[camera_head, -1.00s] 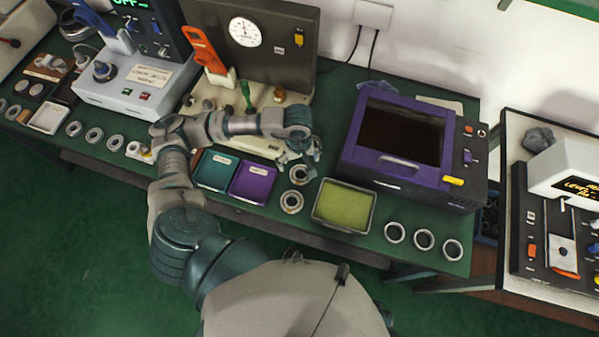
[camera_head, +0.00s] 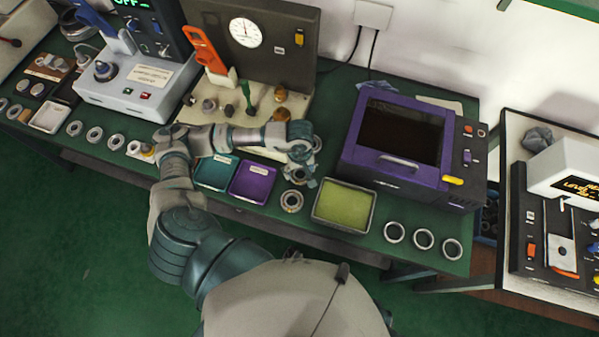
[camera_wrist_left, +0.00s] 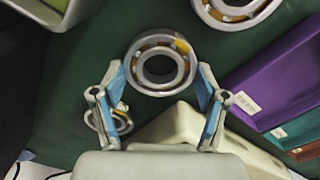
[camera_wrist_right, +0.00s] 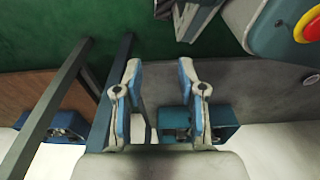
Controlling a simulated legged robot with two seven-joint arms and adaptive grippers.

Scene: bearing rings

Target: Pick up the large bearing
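Silver bearings with brass-coloured cages lie on the green bench. One bearing (camera_wrist_left: 137,62) sits between the tips of my left gripper (camera_wrist_left: 160,76), which is open with a finger on either side; I cannot tell whether they touch. This bearing is mostly covered by the gripper (camera_head: 301,174) in the head view. Another bearing (camera_head: 292,208) lies just nearer the front edge and is cut off at the top of the left wrist view (camera_wrist_left: 205,12). A smaller bearing (camera_wrist_left: 122,125) shows partly behind the left finger. My right gripper (camera_wrist_right: 160,68) is open and empty, away from the bearings.
A teal tray (camera_head: 200,183) and a purple tray (camera_head: 238,192) lie left of the bearings. A yellow-green tray (camera_head: 314,208) is close on the right. Several rings (camera_head: 424,231) lie farther right, before a purple oven-like box (camera_head: 370,166). A gauge panel (camera_head: 285,72) stands behind.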

